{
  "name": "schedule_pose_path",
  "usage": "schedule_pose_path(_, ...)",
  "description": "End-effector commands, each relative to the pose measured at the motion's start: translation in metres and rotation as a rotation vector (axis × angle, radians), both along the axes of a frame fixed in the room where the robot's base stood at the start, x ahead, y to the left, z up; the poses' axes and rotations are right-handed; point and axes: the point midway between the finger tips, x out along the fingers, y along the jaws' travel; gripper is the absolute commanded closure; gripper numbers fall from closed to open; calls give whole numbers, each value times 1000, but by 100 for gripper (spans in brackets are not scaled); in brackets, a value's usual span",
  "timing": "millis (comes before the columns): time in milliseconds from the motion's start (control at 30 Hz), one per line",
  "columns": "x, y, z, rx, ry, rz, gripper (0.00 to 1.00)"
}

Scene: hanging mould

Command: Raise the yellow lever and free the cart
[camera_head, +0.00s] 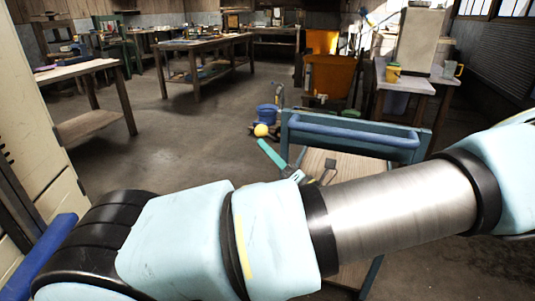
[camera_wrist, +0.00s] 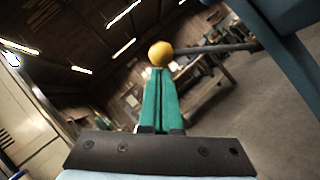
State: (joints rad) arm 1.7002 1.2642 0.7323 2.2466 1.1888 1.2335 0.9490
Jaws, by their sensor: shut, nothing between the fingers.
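The lever shows in the wrist view as a round yellow knob (camera_wrist: 161,53) on a dark rod (camera_wrist: 215,49) that runs right to a blue frame (camera_wrist: 285,62). The knob also shows in the head view (camera_head: 261,130), left of the cart (camera_head: 355,135), which has a blue top rail and a wooden deck. My gripper (camera_head: 262,143) has green fingers pressed together and empty. In the wrist view the fingertips (camera_wrist: 160,72) line up with the knob and overlap its lower edge; I cannot tell whether they touch. My arm hides much of the cart.
An orange bin (camera_head: 333,78) and a pale table (camera_head: 408,82) are beyond the cart. A workbench (camera_head: 205,45) stands further back. The floor left of the cart is open.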

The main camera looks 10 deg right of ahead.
Motion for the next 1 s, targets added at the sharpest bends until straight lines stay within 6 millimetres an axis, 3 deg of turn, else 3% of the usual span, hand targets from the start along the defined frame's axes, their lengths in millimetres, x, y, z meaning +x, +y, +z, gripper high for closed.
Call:
schedule_pose_path(367, 1, 0, 5, 5, 11, 1, 100)
schedule_pose_path(1000, 23, -12, 59, 160, 296, 1, 100)
